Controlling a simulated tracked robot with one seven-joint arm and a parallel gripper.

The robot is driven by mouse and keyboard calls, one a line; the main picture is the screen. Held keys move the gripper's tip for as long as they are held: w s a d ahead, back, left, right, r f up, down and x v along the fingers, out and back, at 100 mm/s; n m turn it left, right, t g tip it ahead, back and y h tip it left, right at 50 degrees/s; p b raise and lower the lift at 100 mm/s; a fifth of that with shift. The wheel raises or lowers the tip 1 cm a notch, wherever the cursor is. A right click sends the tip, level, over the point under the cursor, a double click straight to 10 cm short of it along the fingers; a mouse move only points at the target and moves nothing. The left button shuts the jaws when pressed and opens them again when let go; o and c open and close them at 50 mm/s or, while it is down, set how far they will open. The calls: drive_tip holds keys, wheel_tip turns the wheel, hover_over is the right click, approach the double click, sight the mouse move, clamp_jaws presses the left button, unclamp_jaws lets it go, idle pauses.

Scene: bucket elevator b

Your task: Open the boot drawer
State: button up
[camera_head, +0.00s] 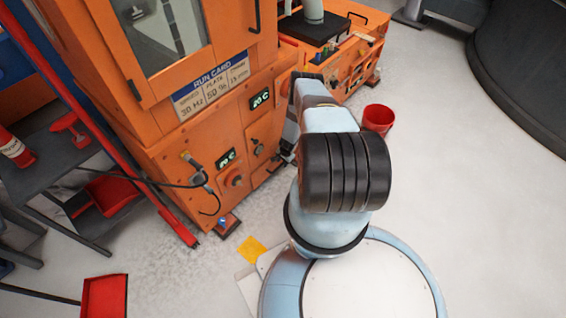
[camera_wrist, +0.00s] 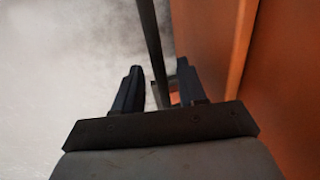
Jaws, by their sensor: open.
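The orange bucket elevator machine (camera_head: 215,140) stands left of my arm in the head view. My arm hides part of its lower right front, and I cannot make out the boot drawer clearly. In the wrist view, my gripper (camera_wrist: 160,78) is open beside an orange panel (camera_wrist: 212,35). A dark bar (camera_wrist: 149,38), possibly a handle, runs down between the two fingers, with a gap on either side. I cannot tell whether the fingers touch it or how deep it lies. The gripper itself is mostly hidden by my arm in the head view.
A red bucket (camera_head: 379,118) stands on the floor right of my arm. A dark stand (camera_head: 70,160) and a red dustpan-like piece (camera_head: 104,297) are at left. An orange cabinet (camera_head: 350,65) stands behind. The pale floor at right is clear.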

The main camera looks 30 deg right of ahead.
clamp_jaws()
idle(0.6)
